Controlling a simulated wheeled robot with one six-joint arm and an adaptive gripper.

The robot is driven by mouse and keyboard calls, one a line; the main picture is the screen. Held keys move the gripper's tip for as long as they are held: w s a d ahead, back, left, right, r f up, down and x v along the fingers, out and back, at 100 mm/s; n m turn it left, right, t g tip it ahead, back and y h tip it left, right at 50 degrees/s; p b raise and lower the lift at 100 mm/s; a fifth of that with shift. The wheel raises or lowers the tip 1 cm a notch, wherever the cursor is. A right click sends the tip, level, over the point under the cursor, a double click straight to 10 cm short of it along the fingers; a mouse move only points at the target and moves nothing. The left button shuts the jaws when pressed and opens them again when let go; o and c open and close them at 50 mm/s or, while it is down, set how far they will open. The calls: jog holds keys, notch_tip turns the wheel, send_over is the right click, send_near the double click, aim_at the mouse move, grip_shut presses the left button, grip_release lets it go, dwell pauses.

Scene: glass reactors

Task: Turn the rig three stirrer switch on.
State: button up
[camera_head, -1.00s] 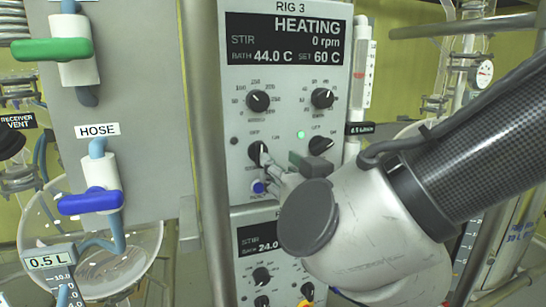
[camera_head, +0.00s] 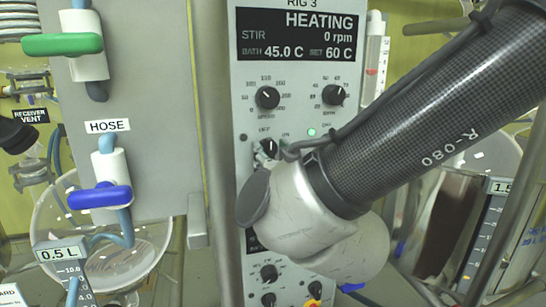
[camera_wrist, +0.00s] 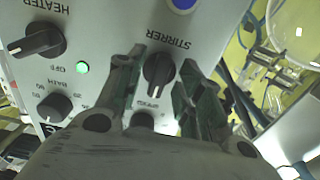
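The rig three stirrer switch is a black knob (camera_wrist: 158,72) under the STIRRER label in the wrist view. In the head view its upper part (camera_head: 268,147) shows just above my wrist. My gripper (camera_wrist: 163,58) is open, with one finger on each side of the knob. A gap seems to show between knob and fingers; I cannot tell whether either touches. The rig 3 display (camera_head: 297,37) reads HEATING, STIR 0 rpm, bath 45.0 C, set 60 C.
The heater knob (camera_wrist: 38,40) and a lit green lamp (camera_wrist: 82,67) are beside the stirrer knob. A blue button (camera_wrist: 182,3) sits above it. Two dials (camera_head: 267,97) are higher on the panel. A metal post (camera_head: 212,150) and hose valve (camera_head: 100,197) stand left.

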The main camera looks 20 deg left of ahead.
grip_shut()
jog(key=m, duration=0.5)
jog(key=shift+m, duration=0.4)
jog(key=m, duration=0.5)
jog(key=shift+m, duration=0.4)
jog(key=shift+s+m, duration=0.1)
jog(key=shift+m, duration=0.2)
grip_release()
